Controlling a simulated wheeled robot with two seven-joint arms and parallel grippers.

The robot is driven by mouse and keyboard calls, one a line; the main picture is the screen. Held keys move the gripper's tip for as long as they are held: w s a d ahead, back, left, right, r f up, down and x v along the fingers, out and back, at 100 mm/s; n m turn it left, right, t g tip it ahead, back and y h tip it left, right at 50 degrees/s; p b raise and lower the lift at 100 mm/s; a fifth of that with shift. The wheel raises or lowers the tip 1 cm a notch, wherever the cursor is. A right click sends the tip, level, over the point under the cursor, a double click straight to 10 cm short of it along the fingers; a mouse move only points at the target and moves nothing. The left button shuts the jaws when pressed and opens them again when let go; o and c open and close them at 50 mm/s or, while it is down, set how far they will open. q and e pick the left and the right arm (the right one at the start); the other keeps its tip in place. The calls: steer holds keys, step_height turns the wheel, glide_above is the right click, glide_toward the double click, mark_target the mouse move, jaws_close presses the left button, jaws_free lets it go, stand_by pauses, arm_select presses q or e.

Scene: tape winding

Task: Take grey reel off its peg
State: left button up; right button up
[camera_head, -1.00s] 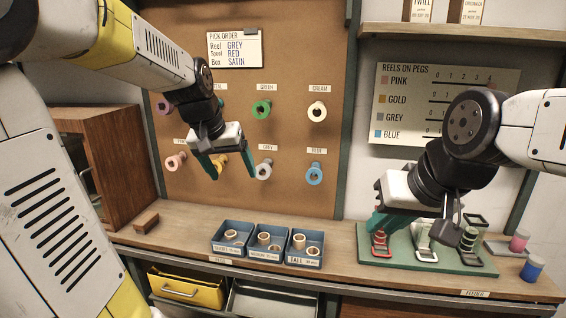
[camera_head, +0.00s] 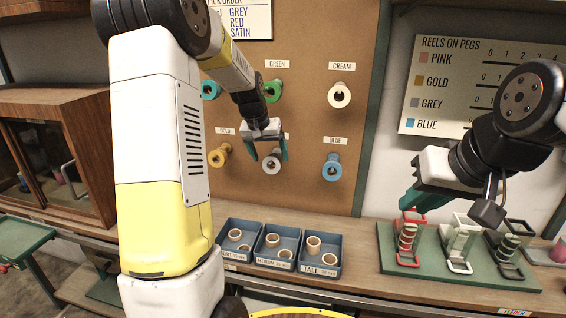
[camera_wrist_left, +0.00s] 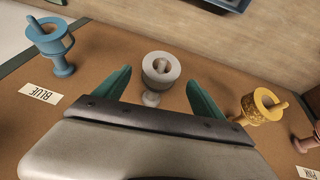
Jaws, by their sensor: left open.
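The grey reel (camera_head: 271,165) hangs on its peg in the lower row of the brown pegboard (camera_head: 310,110), between the gold reel (camera_head: 219,156) and the blue reel (camera_head: 332,168). My left gripper (camera_head: 268,152) is open in front of it, with green fingers to either side of the reel in the picture. In the left wrist view the grey reel (camera_wrist_left: 161,70) shows between the two spread fingers, apart from both, with its peg through it. My right gripper (camera_head: 408,203) hangs over the spool stand at the right; its finger gap is unclear.
Blue trays (camera_head: 272,262) with several cardboard cores stand on the bench below. A green stand (camera_head: 395,262) with spools is at the right. A wooden cabinet (camera_head: 60,105) stands at the left. The blue and gold reels flank the grey one closely.

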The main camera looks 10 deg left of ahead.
arm_select(q)
steer(key=shift+x, duration=1.5)
steer(key=shift+s, duration=0.1)
steer(key=c, duration=1.4)
steer(key=shift+c, duration=0.2)
steer(key=shift+r, duration=0.15)
